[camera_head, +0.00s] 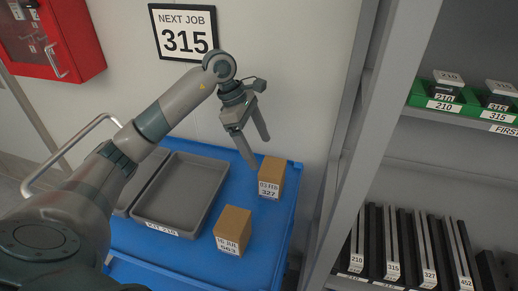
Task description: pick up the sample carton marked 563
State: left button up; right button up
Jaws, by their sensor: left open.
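The brown sample carton marked 563 (233,229) stands on the blue work surface, near its right front part, with its white label facing me. A second brown carton marked 327 (271,177) stands behind it to the right. My left gripper (258,152) is open and empty, in the air with its fingers pointing down. In the picture its fingertips are just above and left of carton 327, well behind carton 563. My right gripper is not in view.
A grey tray (147,217) lies left of the cartons, with another grey tray partly hidden by my left arm. A grey shelf (388,100) rises at the right with green bins (432,104) and several labelled upright items. A wall sign (184,31) reads 315.

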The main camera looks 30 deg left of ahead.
aim_at(232, 232)
jog(key=u, duration=1.2)
